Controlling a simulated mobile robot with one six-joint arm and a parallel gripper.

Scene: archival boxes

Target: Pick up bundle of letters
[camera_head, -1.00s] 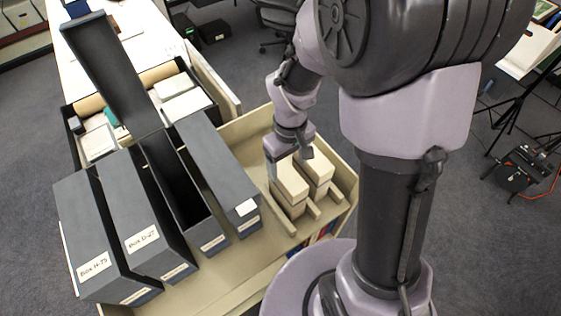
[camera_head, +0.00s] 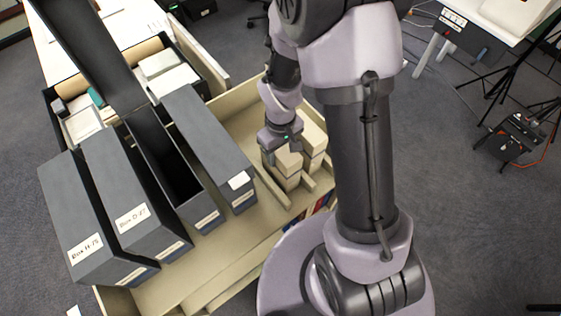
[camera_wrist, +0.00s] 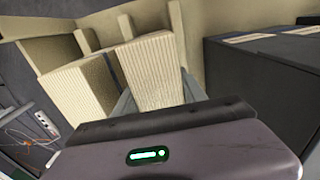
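Cream bundles of letters stand in a divided part of a beige tray (camera_head: 262,226). One bundle (camera_head: 288,163) is below my gripper (camera_head: 283,148). Another bundle (camera_head: 313,131) stands just right of it. In the wrist view, the near bundle (camera_wrist: 152,75) lies between my gripper's two grey fingers (camera_wrist: 158,92), with one finger along each side. The other bundle (camera_wrist: 75,95) is to its left, outside the fingers. The fingertips are hidden, and I cannot tell whether the fingers press on the bundle.
Several dark grey archival boxes stand left of the bundles; one (camera_head: 165,160) is open and empty. A black box (camera_head: 75,130) holding papers is behind them. Low beige dividers (camera_head: 272,188) flank the bundles. The tray's front strip is clear.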

